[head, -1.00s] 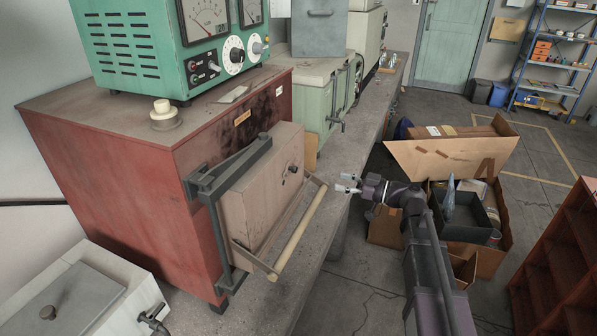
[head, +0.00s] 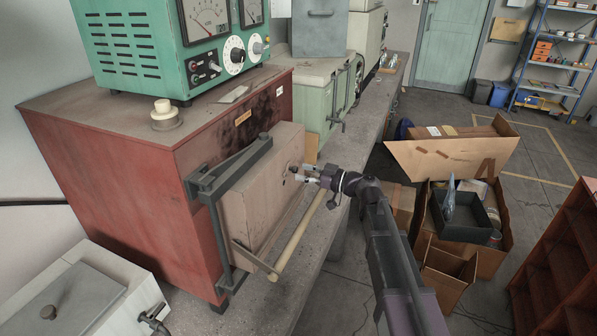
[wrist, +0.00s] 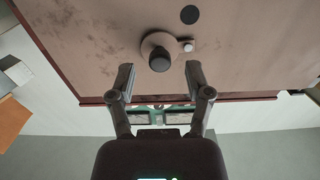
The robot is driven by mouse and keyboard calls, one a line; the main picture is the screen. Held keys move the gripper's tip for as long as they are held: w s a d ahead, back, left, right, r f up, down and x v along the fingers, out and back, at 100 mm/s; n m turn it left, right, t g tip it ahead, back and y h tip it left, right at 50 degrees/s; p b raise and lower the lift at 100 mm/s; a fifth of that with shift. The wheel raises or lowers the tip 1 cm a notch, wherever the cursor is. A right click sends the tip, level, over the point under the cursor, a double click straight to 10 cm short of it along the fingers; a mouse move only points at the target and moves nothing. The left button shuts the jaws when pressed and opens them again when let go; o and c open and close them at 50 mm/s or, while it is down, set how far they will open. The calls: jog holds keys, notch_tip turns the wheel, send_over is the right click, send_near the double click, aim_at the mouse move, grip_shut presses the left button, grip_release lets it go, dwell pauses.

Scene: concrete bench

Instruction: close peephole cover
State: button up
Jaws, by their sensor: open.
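The furnace door (head: 258,190) is a pale brown block on the front of the red furnace (head: 150,200). In the wrist view, a round peephole cover (wrist: 146,48) with a dark knob (wrist: 160,61) lies on the door face. A dark round spot (wrist: 189,14), apparently the peephole, shows uncovered beyond the cover. A small pale peg (wrist: 188,46) sits beside the cover. My gripper (head: 306,174) is open in front of the door. In the wrist view, the knob appears between and slightly beyond its fingertips (wrist: 161,72); contact is not evident. In the head view, my gripper partly hides the cover.
The door's long pale handle bar (head: 300,232) runs close below my gripper. A dark hinge frame (head: 225,170) stands at the door's left. The concrete bench (head: 300,275) extends beneath. Cardboard boxes (head: 450,155) lie on the floor to the right.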

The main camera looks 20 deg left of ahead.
jog(key=shift+a, duration=0.8)
grip_shut()
